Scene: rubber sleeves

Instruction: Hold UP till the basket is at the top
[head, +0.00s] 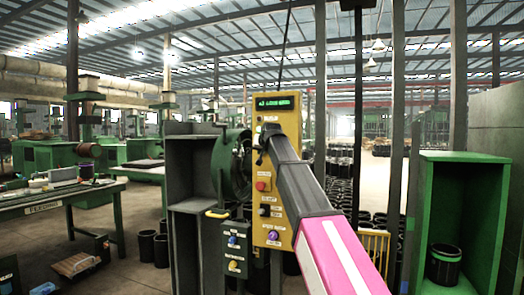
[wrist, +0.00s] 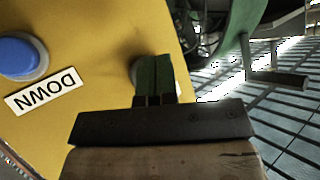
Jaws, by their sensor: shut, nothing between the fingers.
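The yellow control panel (head: 285,115) stands upright in the middle of the head view, with a lit green display (head: 273,102) at its top. My gripper (wrist: 154,75) is shut and empty, its fingertips against or just before the panel. A blue button (wrist: 22,57) with a DOWN label (wrist: 47,91) sits to the left in the wrist view. I cannot make out the basket for sure.
A red button (head: 261,186) and other controls sit lower on the panel. A green open cabinet (head: 463,170) holding a black sleeve (head: 444,267) stands at the right. A green workbench (head: 65,200) is at the left. Several black sleeves stand on the floor behind the panel.

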